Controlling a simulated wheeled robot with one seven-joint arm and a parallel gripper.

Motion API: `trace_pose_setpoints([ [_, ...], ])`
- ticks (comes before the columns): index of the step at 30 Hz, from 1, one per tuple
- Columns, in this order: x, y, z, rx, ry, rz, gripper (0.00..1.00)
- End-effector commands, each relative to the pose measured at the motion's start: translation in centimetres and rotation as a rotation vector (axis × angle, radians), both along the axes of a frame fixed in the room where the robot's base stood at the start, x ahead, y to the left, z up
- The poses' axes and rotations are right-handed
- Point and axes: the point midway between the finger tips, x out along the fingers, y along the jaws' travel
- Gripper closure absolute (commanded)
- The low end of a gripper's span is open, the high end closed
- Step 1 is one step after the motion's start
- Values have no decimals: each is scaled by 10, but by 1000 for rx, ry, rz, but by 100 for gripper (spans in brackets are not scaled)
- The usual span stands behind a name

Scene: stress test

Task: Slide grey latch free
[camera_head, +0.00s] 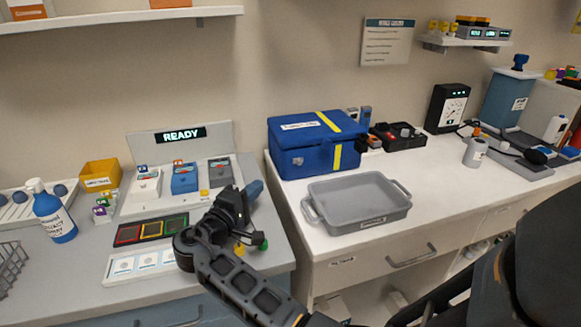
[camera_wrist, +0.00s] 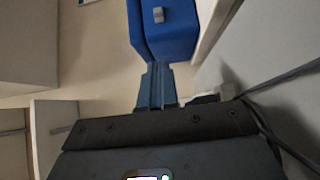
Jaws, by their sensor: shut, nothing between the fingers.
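The blue case (camera_head: 308,160) with yellow straps stands at the back left of the white counter. A small grey latch (camera_head: 297,161) shows on its front face. The latch also shows in the wrist view (camera_wrist: 158,15) at the top, upright on the blue surface. My gripper (camera_head: 256,187) is left of the case, above the right end of the grey bench, and is apart from the latch. In the wrist view its blue-grey fingers (camera_wrist: 158,68) are closed together with nothing between them, pointing toward the case below the latch.
A grey tray (camera_head: 325,214) lies in front of the case on the white counter (camera_head: 440,190). A narrow gap separates it from the left bench. A sample station with a READY display (camera_head: 181,135) stands left of my gripper, near a blue bottle (camera_head: 52,218).

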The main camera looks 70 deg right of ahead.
Motion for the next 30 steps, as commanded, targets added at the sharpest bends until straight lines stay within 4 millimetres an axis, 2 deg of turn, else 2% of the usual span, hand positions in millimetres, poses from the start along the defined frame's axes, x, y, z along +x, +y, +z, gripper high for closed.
trace_pose_setpoints([
  [8,-1,-8,1,1,0,0,100],
  [14,-4,-39,2,1,0,-1,100],
  [24,-9,-105,2,2,-1,-1,100],
  [30,-31,-119,2,1,1,0,100],
])
